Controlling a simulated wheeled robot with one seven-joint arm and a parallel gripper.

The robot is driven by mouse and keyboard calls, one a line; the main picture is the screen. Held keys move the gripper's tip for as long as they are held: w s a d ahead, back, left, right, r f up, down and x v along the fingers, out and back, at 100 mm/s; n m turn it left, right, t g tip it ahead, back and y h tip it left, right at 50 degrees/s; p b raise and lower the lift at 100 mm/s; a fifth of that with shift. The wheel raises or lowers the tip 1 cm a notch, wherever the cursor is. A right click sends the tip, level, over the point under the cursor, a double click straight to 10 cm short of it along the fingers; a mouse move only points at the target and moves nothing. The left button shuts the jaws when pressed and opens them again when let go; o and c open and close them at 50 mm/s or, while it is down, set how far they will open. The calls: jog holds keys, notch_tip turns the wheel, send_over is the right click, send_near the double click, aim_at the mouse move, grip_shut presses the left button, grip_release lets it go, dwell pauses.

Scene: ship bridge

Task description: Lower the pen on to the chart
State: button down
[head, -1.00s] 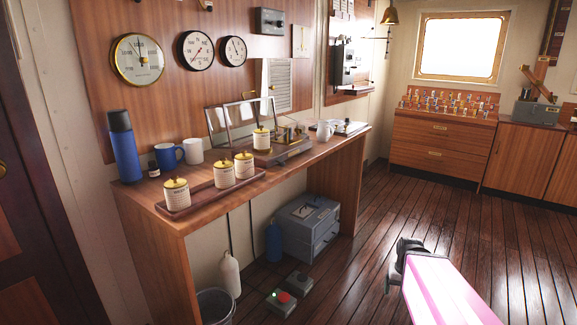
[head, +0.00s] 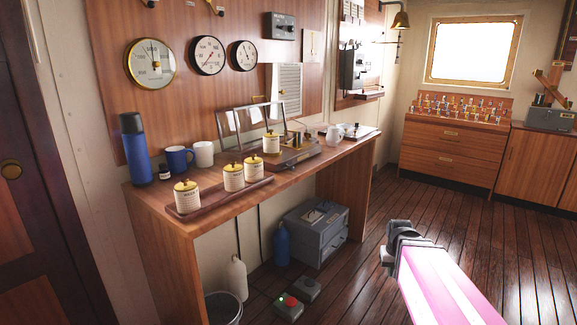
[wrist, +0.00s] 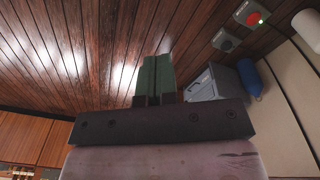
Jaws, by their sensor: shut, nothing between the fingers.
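An instrument with a wooden base (head: 296,157) and small brass parts stands on the desk, its glass cover (head: 243,124) raised behind it. It looks like the recorder with the pen and chart, but the pen and chart are too small to make out. A labelled jar with a yellow lid (head: 271,142) stands at its left end, hiding part of it. My gripper (head: 390,258) is out over the floor, right of the desk and well apart from the instrument. In the wrist view its green fingers (wrist: 157,78) are together and empty. The instrument is not visible there.
Several jars stand in a wooden tray (head: 252,188) on the desk's front edge. Mugs (head: 180,159) and a blue flask (head: 135,148) stand behind. Below are a grey cabinet (head: 316,234), a bin (head: 222,308) and a red-button box (head: 289,307). The floor (head: 375,215) right of the desk is clear.

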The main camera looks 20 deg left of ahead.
jog(key=w+a+r+n+t, duration=0.1)
jog(key=w+a+r, duration=0.2)
jog(key=a+r, duration=0.25)
jog(key=w+a+r+n, duration=0.2)
jog(key=w+a+r, duration=0.2)
jog(key=a+r, duration=0.15)
jog(key=s+a+r+n+t, duration=0.1)
jog(key=a+r+n, duration=0.2)
jog(key=a+r, duration=1.2)
jog(key=s+a+r+n+t+y, duration=0.1)
jog(key=a+r+n+t, duration=0.1)
jog(key=a+r, duration=1.4)
jog(key=shift+a+n, duration=0.3)
jog(key=shift+n, duration=0.1)
jog(key=shift+f, duration=0.15)
send_near(287, 166)
jog(key=s+f, duration=0.1)
jog(key=f, duration=0.1)
jog(key=s+f, duration=0.1)
jog(key=f, duration=0.1)
jog(key=shift+s+a, duration=0.35)
jog(key=shift+w+d+f, duration=0.35)
jog(key=shift+w+f, duration=0.1)
jog(key=shift+w, duration=0.1)
jog(key=shift+w+d+f, duration=0.35)
jog(key=shift+w+f, duration=0.05)
jog(key=shift+w, duration=0.15)
jog(key=shift+w+d+f, duration=0.2)
jog(key=shift+w+f, duration=0.1)
jog(key=shift+w, duration=0.05)
